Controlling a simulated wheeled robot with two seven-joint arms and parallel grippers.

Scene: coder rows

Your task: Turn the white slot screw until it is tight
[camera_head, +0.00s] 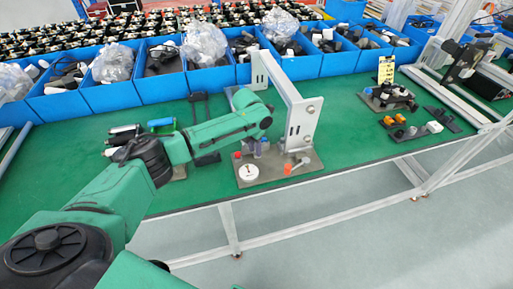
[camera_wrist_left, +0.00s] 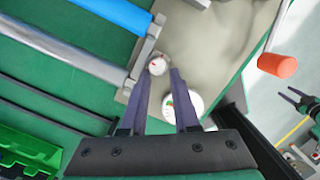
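A white round piece with a dark mark on its top (camera_head: 248,172), which looks like the slot screw, sits on a grey-brown plate (camera_head: 270,177). In the left wrist view a white disc (camera_wrist_left: 196,101) shows partly behind one finger, and a smaller white round cap with a red mark (camera_wrist_left: 157,66) lies just beyond the fingertips. I cannot tell for sure which is the screw. My left gripper (camera_wrist_left: 163,78) is open and empty over the plate; in the head view its fingers (camera_head: 258,149) are small. My right gripper (camera_wrist_left: 291,95) seems to show at the wrist view's right edge, fingers apart.
An orange-ended handle (camera_head: 287,169) and a grey upright bracket (camera_head: 300,122) stand on the plate's right side. Blue bins (camera_head: 110,96) line the back of the green table (camera_head: 345,125). Black and orange parts (camera_head: 395,120) lie at right.

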